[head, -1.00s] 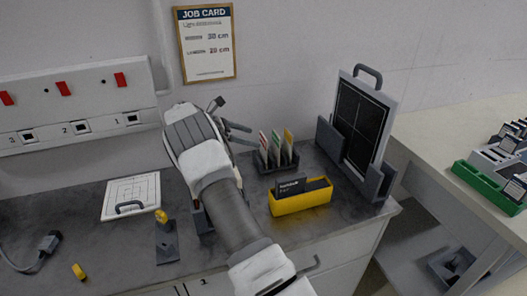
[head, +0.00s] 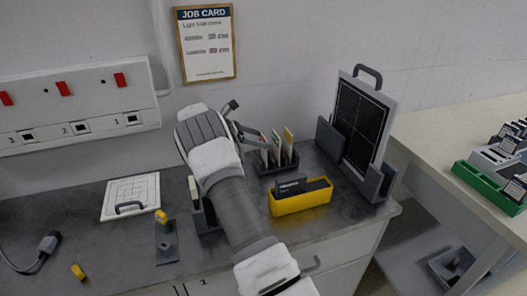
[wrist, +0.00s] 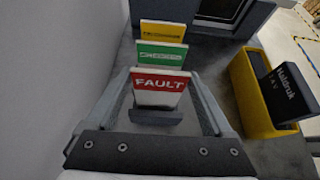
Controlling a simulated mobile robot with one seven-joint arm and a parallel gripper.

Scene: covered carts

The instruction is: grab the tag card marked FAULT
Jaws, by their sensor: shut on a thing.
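The FAULT tag card (wrist: 160,83) is white with a red top band and stands nearest in the wrist view. My gripper (wrist: 158,78) has one finger on each side of this card and is shut on it; the card still stands upright in line with the others. Behind it are a green-topped card (wrist: 162,54) and a yellow-topped card (wrist: 164,32). In the head view the dark card rack (head: 279,167) stands at the back of the bench, and my gripper (head: 262,137) reaches its left end, partly covering the FAULT card.
A yellow bin (head: 300,203) with dark boxes stands right in front of the rack. A grey stand with a black panel (head: 362,125) is at the right. The wall is close behind. A white board (head: 131,196) lies at the left.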

